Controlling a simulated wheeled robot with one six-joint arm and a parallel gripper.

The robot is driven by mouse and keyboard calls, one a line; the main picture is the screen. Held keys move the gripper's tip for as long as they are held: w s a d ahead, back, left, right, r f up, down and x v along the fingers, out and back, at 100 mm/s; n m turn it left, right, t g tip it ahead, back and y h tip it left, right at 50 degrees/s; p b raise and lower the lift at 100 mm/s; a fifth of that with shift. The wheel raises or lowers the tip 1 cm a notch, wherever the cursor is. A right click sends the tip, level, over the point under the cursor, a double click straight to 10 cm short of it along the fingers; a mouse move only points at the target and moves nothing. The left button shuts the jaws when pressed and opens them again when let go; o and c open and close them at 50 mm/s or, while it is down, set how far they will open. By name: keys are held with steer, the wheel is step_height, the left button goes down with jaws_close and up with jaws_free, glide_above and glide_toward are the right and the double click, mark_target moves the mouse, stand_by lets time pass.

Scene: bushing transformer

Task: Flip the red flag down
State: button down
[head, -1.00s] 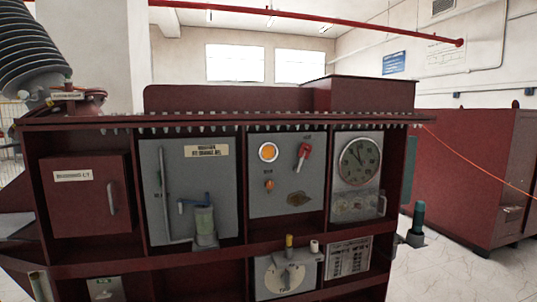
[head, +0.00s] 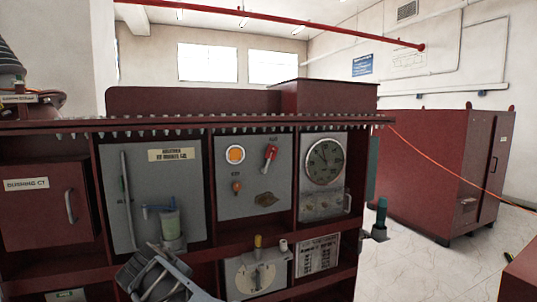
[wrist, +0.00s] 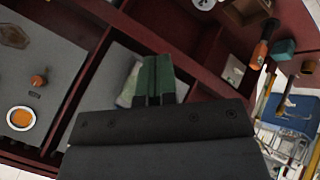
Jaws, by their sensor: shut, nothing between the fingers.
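The red flag (head: 270,156) is a small red lever on the grey middle panel (head: 225,197), right of the orange lamp (head: 235,154). It stands up, tilted slightly, with its lower end on the panel. My gripper (wrist: 158,74) shows green fingertips held together, with nothing between them. It is in front of the cabinet and away from the flag. In the wrist view the lamp (wrist: 20,117) and an orange knob (wrist: 39,80) are at the left; the flag is not in that view. In the head view my arm's end is at the lower left, its fingertips not clear.
A clear cylinder with a blue valve (head: 168,222) juts from the left panel (head: 120,205). A round gauge (head: 325,161) is right of the flag. A dial box (head: 256,274) sits below. A red cabinet (head: 425,165) stands at the right, with open floor before it.

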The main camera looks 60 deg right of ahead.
steer(key=w+d+r+n+g+h, duration=0.1)
steer(key=d+r+h, duration=0.5)
steer(key=d+r, duration=0.5)
steer(key=w+d+r+n+g+h+p, duration=0.1)
steer(key=d+r+h, duration=0.5)
steer(key=d+r, duration=0.6)
steer(key=d, duration=0.6)
steer(key=shift+w+r, duration=0.15)
steer(key=shift+w, duration=0.05)
steer(key=shift+d, duration=0.1)
steer(key=p, duration=0.6)
glide_toward(273, 152)
steer(key=w+d, duration=0.3)
steer(key=d, duration=0.1)
steer(key=shift+s+d+r, duration=0.2)
steer(key=shift+s+d, duration=0.3)
steer(key=shift+d, duration=0.15)
steer(key=shift+s+d+p, duration=0.4)
steer(key=shift+d, duration=0.2)
